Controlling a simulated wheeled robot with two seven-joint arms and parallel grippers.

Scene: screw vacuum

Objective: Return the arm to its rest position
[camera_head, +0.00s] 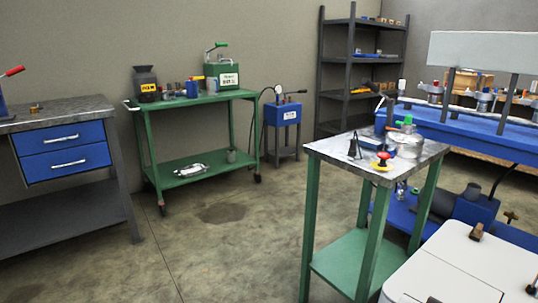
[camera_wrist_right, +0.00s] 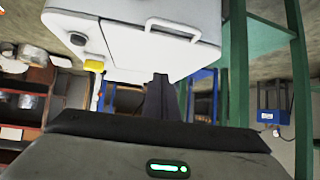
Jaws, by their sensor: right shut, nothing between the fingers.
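My right gripper (camera_wrist_right: 158,82) shows in the right wrist view as a pair of dark fingers, closed together with nothing between them. The fingers point up the picture from the dark gripper body, which has a lit green indicator. Behind them is a white cabinet (camera_wrist_right: 150,45) with a handle. No contact between the fingers and the cabinet can be made out. Neither of my grippers shows in the head view. My left gripper is out of sight.
A white surface (camera_head: 465,268) lies at bottom right. A green cart (camera_head: 195,101) and a blue drawer bench (camera_head: 65,138) stand at left. Open floor lies between.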

